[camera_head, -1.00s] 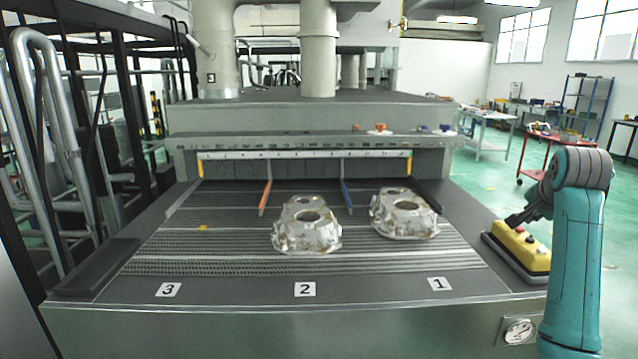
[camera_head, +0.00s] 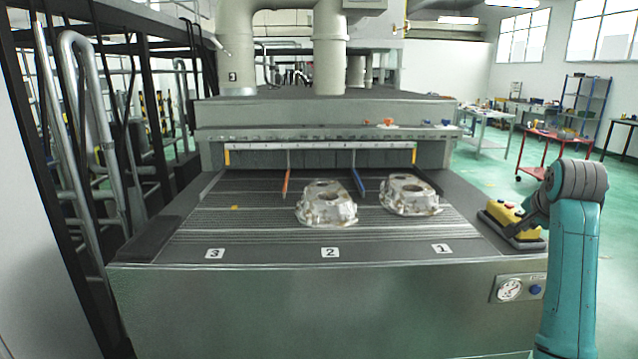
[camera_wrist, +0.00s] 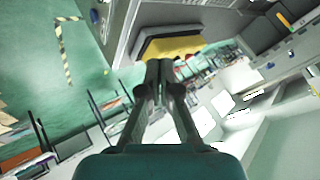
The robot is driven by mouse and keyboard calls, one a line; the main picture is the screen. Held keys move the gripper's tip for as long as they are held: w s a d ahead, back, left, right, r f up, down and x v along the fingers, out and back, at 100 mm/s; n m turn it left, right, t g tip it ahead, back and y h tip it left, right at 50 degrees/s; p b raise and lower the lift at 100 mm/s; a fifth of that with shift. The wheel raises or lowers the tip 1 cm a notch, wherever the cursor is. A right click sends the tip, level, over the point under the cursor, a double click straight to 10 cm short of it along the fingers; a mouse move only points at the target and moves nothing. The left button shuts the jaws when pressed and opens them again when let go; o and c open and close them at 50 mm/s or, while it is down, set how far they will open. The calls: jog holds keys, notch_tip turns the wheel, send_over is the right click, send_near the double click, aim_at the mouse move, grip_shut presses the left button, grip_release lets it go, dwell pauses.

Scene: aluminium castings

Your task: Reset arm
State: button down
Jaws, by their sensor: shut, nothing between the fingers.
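My teal arm stands at the right of the head view, bent at its grey joint. My gripper (camera_wrist: 158,75) shows in the wrist view with its dark fingers together and nothing between them.
Two aluminium castings, a middle one (camera_head: 326,204) and a right one (camera_head: 409,195), lie on the conveyor bed (camera_head: 235,222) behind the labels 2 and 1. Lane 3 holds no casting. A gauge (camera_head: 509,289) is on the machine's front.

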jog(key=s+a+f+n, duration=0.1)
jog(key=s+a+f, duration=0.15)
jog(key=f, duration=0.55)
jog(key=s+a+f+n+t, duration=0.1)
jog(key=a+f, duration=0.2)
jog(key=f, duration=0.6)
jog(key=s+a+f+n, duration=0.1)
jog(key=a+f, duration=0.2)
jog(key=f, duration=0.5)
jog(key=s+a+f+n+t+y, duration=0.1)
jog(key=s+a+f+n, duration=0.1)
jog(key=s+a+f, duration=0.45)
jog(key=s+a+f+n+t, duration=0.1)
jog(key=s+a+f, duration=0.2)
jog(key=s+f, duration=0.6)
jog(key=s+a+f+n+t+y, duration=0.15)
jog(key=s+a, duration=0.25)
jog(key=s, duration=0.7)
jog(key=s+a+f+n+h, duration=0.15)
jog(key=s+a, duration=0.25)
jog(key=s, duration=0.6)
jog(key=s+a+r+n+t+y, duration=0.1)
jog(key=s+a+r+n, duration=0.1)
jog(key=s+r, duration=0.4)
jog(key=s+a+r+n+y, duration=0.1)
jog(key=s+r, duration=0.6)
jog(key=s, duration=0.8)
jog(key=shift+s+a+n+t, duration=0.15)
jog(key=shift+a+n+t, duration=0.2)
jog(key=shift+n, duration=0.25)
